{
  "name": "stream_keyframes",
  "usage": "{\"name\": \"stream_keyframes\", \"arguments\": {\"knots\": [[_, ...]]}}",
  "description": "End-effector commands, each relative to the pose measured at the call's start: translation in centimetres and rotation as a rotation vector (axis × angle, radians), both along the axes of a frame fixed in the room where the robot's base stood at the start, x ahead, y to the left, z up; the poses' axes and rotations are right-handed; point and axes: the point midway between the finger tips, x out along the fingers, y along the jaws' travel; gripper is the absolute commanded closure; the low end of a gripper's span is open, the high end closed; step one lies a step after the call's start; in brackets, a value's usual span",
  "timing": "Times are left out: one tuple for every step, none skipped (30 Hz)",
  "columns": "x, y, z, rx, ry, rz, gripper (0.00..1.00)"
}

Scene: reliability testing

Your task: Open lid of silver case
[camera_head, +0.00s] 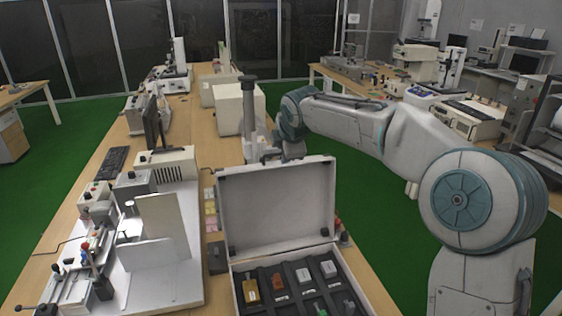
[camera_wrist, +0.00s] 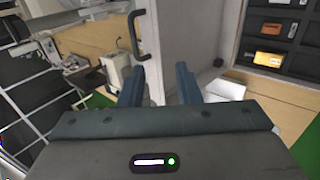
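The silver case (camera_head: 237,288) stands on the table at the bottom centre of the head view. Its lid (camera_head: 278,208) is raised, standing near upright at the back of the case. The black-lined interior with several items is exposed. In the wrist view the lid (camera_wrist: 187,35) is a pale panel just beyond my gripper (camera_wrist: 160,82), with a black handle (camera_wrist: 142,35) on its outer side. My gripper's two fingers are apart, with no object clearly held between them. Whether they touch the lid is unclear. In the head view the lid hides most of my gripper.
A white stand with panels (camera_head: 160,230) and a grey box (camera_head: 135,190) stand left of the case. A black monitor (camera_head: 153,125) and a large white box (camera_head: 238,108) are farther back. Coloured notes (camera_head: 210,208) lie beside the lid. Green floor is free beyond the table edges.

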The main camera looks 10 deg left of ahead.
Motion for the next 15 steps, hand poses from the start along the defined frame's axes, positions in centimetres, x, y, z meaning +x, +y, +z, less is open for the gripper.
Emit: {"name": "stream_keyframes", "arguments": {"knots": [[-0.6, -0.4, 0.8, 0.001, -0.006, -0.002, 0.70], [-1.0, -0.6, 1.3, 0.000, -0.006, -0.002, 0.70], [-1.5, -0.9, 2.0, 0.002, -0.006, -0.001, 0.70], [-1.8, -1.1, 2.5, 0.000, -0.006, -0.002, 0.70], [-2.1, -1.3, 3.0, 0.000, -0.006, -0.002, 0.70], [-2.5, -1.5, 3.6, 0.002, -0.006, -0.001, 0.70], [-2.9, -1.6, 4.0, 0.001, -0.004, -0.001, 0.70], [-3.1, -1.7, 4.4, 0.001, -0.005, 0.000, 0.70], [-3.4, -1.9, 4.8, 0.001, -0.005, 0.000, 0.70], [-3.6, -2.0, 5.1, 0.001, -0.004, -0.001, 0.70], [-3.7, -2.1, 5.3, 0.001, -0.003, -0.001, 0.70], [-3.9, -2.2, 5.6, 0.001, -0.003, -0.001, 0.70], [-4.0, -2.2, 5.8, 0.000, -0.003, 0.000, 0.70], [-4.1, -2.2, 5.9, 0.001, -0.003, 0.001, 0.70], [-4.2, -2.3, 6.0, 0.001, -0.003, 0.001, 0.70]]}}
